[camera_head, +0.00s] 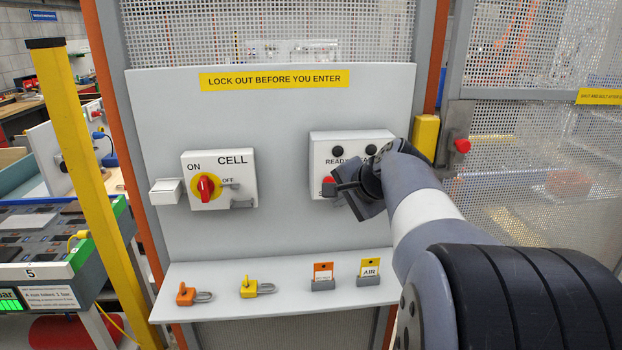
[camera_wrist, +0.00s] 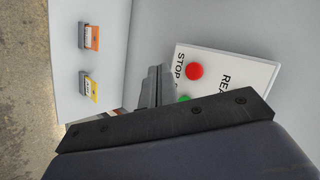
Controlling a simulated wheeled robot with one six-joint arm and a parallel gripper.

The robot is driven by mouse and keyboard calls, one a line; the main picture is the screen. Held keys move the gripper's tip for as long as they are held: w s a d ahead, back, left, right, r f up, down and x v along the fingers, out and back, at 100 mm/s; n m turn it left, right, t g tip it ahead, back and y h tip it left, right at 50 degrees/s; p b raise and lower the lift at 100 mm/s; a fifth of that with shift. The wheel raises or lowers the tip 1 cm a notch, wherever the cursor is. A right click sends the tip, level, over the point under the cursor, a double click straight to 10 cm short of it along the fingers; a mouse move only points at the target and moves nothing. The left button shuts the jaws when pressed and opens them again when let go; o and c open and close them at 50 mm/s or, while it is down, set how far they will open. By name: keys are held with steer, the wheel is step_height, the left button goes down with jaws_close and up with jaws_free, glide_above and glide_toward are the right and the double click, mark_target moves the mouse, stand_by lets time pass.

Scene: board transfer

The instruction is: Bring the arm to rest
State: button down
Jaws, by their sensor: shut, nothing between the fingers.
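My gripper (camera_head: 347,186) is in front of the right-hand control box (camera_head: 322,150) in the head view and covers part of it. In the wrist view my gripper (camera_wrist: 157,75) shows its fingers together, with nothing between them. The box, marked STOP and READ in part, also shows in the wrist view (camera_wrist: 225,65). It has a red button (camera_wrist: 194,71) and a green button (camera_wrist: 184,98), the green one partly hidden. I cannot tell whether the fingers touch the box.
A CELL switch box (camera_head: 220,165) with a red knob is left on the panel (camera_head: 270,110). The shelf (camera_head: 215,311) below holds an orange padlock (camera_head: 187,296), a yellow padlock (camera_head: 250,289) and two tags in holders. A yellow post (camera_head: 85,180) stands left. A mesh gate (camera_head: 540,140) is right.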

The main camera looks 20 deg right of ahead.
steer(key=shift+s+a+b, duration=0.3)
steer(key=shift+s+b, duration=0.05)
steer(key=shift+s, duration=0.6)
steer(key=shift+s+a+b, duration=0.25)
steer(key=shift+s+b, duration=0.1)
steer(key=shift+s, duration=0.6)
steer(key=shift+w, duration=0.15)
